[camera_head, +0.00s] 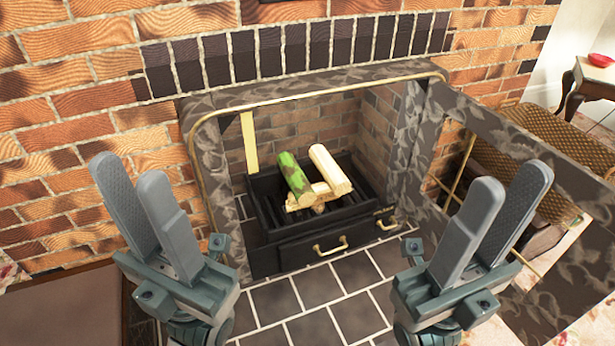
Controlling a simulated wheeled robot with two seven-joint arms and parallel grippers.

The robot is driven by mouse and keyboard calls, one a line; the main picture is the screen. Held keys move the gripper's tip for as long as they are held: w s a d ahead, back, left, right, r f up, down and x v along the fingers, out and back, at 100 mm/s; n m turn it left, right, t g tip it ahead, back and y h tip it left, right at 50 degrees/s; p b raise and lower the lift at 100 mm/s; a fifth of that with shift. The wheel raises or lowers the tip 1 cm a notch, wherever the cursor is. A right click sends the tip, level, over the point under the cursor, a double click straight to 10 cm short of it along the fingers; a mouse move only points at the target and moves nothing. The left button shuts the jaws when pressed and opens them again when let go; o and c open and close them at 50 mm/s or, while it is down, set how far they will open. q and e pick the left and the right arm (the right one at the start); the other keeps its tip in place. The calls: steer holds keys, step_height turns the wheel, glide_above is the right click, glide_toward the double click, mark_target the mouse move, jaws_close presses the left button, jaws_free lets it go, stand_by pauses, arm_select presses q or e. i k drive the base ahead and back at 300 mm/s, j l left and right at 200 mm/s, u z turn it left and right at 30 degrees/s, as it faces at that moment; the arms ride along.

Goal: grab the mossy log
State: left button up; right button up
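The mossy log (294,175), green and brown with a pale cut end, lies in the black fireplace grate (265,216). It leans over other pale logs, its near end pointing toward me. A pale log (329,170) lies just to its right, and another short pale log (307,199) shows beneath them. My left gripper (132,176) is to the left of the firebox, its fingers apart and nothing between them. My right gripper (508,187) is to the right, in front of the open door, also with fingers apart and empty. Neither gripper touches a log.
The patterned fireplace frame (205,160) surrounds the opening. Its door (480,130) stands open to the right. The grate has a front drawer with brass handles (330,247). Dark floor tiles (315,300) lie clear between my grippers. A woven seat (555,140) stands behind the door.

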mark_target(304, 193)
steer(key=l+u, duration=0.25)
steer(key=l, duration=1.05)
